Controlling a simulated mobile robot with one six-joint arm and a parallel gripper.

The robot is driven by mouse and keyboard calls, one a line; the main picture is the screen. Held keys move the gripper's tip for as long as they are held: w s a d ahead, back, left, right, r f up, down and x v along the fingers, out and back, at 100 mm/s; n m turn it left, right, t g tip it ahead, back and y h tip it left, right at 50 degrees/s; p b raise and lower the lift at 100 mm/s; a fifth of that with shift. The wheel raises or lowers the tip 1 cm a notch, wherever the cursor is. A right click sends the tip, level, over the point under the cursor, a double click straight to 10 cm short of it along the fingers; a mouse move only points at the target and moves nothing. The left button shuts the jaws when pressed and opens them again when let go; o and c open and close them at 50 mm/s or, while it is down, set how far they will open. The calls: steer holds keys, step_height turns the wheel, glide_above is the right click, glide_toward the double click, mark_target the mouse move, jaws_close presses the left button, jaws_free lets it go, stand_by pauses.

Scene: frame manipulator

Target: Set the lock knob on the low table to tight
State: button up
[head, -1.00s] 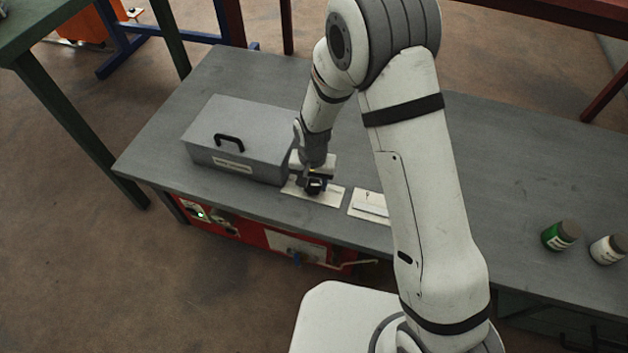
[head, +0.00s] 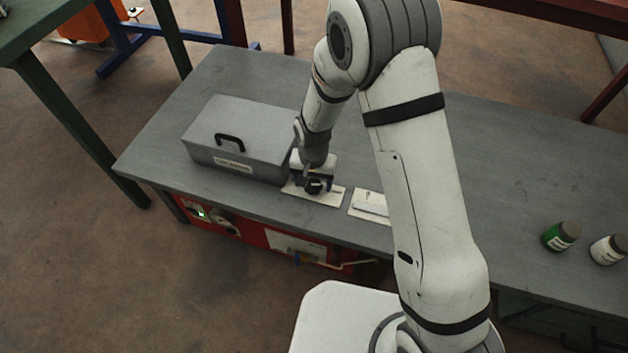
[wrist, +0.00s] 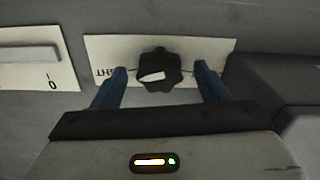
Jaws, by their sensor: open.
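The lock knob (wrist: 160,70) is a black lobed knob with a white pointer mark, on a pale plate (wrist: 205,50) with partly legible lettering at its left end in the wrist view. In the head view the knob (head: 314,186) sits on its plate (head: 328,197) near the front edge of the low table (head: 270,75). My gripper (wrist: 160,83) is open, with one blue finger on each side of the knob. A gap shows between each finger and the knob, and I see no contact.
A grey lidded box (head: 245,135) with a black handle stands left of the knob. A second plate (head: 371,204) with a pale bar lies to its right. A green jar (head: 561,236) and a white jar (head: 608,249) stand at the far right.

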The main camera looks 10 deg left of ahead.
step_height(320, 180, up, 8)
steer(key=shift+f+p, duration=0.1)
steer(key=shift+p, duration=0.95)
step_height(320, 180, up, 15)
steer(key=p, duration=0.6)
glide_above(313, 185)
steer(key=d, duration=0.7)
steer(key=s+d+r+t+p, duration=0.1)
steer(key=s+d+r+p, duration=0.1)
steer(key=d+r+p, duration=0.9)
steer(key=s+d+r+p, duration=0.1)
steer(key=s+d+r, duration=0.2)
steer(key=r, duration=0.3)
steer(key=s+d+r+t+p, duration=0.1)
steer(key=s+d+r+p, duration=0.1)
steer(key=r, duration=0.4)
steer(key=s+d+r+p, duration=0.1)
steer(key=s+d+r, duration=0.3)
steer(key=s+r, duration=0.2)
steer(key=shift+s+d+r+t, duration=0.15)
steer(key=shift+d+r+t, duration=0.15)
steer(key=shift+r, duration=0.3)
steer(key=shift+s, duration=0.15)
steer(key=shift+c, duration=0.2)
